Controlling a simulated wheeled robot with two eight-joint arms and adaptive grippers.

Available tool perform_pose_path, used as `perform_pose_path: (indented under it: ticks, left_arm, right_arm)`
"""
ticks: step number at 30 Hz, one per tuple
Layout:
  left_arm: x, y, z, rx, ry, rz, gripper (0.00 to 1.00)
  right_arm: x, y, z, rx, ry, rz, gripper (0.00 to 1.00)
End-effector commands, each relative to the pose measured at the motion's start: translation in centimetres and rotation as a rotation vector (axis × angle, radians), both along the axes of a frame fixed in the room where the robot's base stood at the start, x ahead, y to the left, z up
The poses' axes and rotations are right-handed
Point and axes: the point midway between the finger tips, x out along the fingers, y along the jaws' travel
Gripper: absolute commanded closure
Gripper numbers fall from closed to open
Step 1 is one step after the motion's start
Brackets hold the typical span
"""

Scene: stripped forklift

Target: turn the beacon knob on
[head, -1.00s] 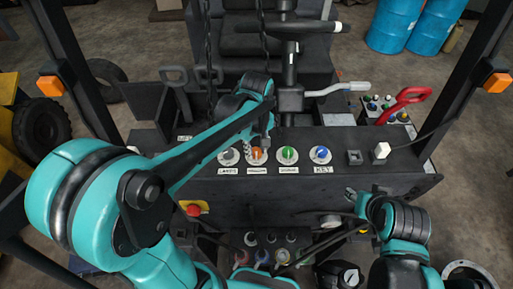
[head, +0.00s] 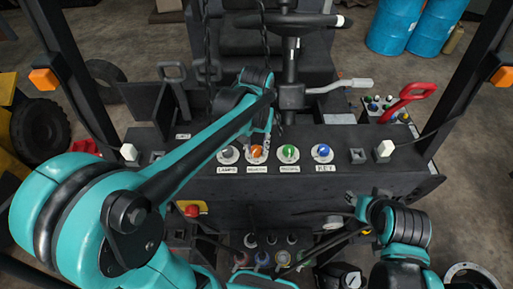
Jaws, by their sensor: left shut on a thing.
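A row of round knobs sits on the dark panel (head: 330,180): grey (head: 228,154), orange (head: 256,153), green (head: 289,152) and blue (head: 323,151). The white labels below are small; the grey one reads LAMPS and the blue one KEY. The orange knob's label is too blurred to read surely. My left gripper (head: 257,143) reaches down from above and is shut on the orange knob, hiding its upper part. The knob's exact angle is hard to tell. My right gripper (head: 358,205) hangs in front of the panel at right, apart from the knobs; its fingers are unclear.
A red lever (head: 408,97) and small buttons stand at the back right. The steering wheel (head: 305,22) is behind the panel. White plugs (head: 385,149) and black sockets (head: 358,155) flank the knobs. A red stop button (head: 192,210) is on the panel's lower front.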

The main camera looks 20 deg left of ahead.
Motion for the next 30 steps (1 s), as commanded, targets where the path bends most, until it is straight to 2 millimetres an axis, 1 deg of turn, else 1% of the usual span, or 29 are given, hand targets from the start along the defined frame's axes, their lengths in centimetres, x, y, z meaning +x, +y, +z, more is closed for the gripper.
perform_pose_path:
  ticks: [6,15,22,30]
  left_arm:
    - [0.03,0.01,-0.09,0.0,-0.001,-0.173,0.97]
    - [0.05,0.01,-0.02,0.0,-0.001,-0.329,0.97]
    - [0.05,0.0,0.01,0.0,-0.001,-0.378,0.97]
    - [0.05,0.0,0.02,0.0,-0.001,-0.387,0.97]
  right_arm:
    - [0.0,0.0,-0.64,0.0,0.0,0.0,0.6]
    - [0.0,0.0,-1.02,0.0,0.0,0.0,0.6]
    - [0.0,0.0,-1.12,0.0,0.0,0.0,0.6]
    - [0.0,0.0,-1.12,0.0,0.0,0.0,0.6]
